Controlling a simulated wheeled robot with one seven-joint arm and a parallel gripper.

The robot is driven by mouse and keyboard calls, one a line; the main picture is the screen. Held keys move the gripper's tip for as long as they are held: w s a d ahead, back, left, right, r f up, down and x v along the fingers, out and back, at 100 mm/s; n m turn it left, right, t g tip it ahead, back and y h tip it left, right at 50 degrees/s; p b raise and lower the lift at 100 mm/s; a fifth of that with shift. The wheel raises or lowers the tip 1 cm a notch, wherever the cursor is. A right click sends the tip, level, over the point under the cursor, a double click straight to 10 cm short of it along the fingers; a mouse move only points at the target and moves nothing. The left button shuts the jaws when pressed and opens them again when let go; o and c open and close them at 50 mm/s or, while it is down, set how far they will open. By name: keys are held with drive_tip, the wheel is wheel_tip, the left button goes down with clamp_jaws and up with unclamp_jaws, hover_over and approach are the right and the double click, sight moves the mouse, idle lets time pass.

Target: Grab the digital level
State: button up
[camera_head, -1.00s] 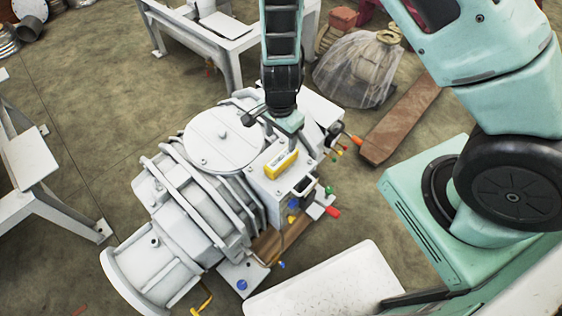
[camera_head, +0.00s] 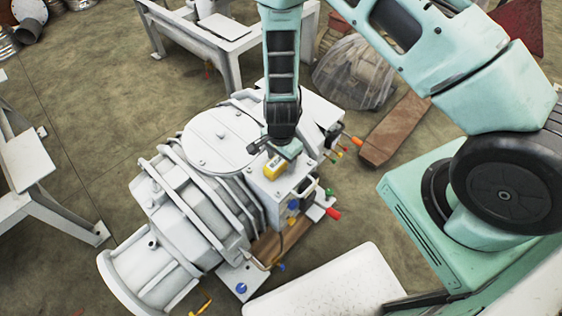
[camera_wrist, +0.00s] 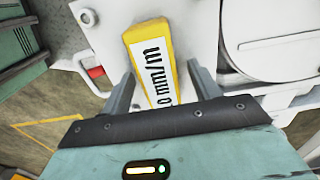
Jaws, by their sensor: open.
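The digital level is a yellow block with a white label. In the head view the level (camera_head: 273,168) lies on the flat top of the white machine's box-like end, its far part hidden by my gripper (camera_head: 277,152). In the wrist view the level (camera_wrist: 150,55) shows its label reading "0 mm/m" and runs between the two fingers of my gripper (camera_wrist: 160,72). The fingers are open, one on each side of it, with the right finger closer to it. Its near end is hidden by my gripper body. How far the fingers reach down beside it is unclear.
The white vacuum machine (camera_head: 222,140) has a round lid and ribs beside the level. Small coloured handles, including a red one (camera_head: 333,215), stick out on its right side. A brown plank (camera_head: 395,130) lies on the floor to the right. A white bench (camera_head: 228,27) stands behind.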

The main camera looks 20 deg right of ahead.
drive_tip(key=shift+c, duration=0.3)
drive_tip(key=c, duration=1.2)
drive_tip(key=shift+c, duration=0.2)
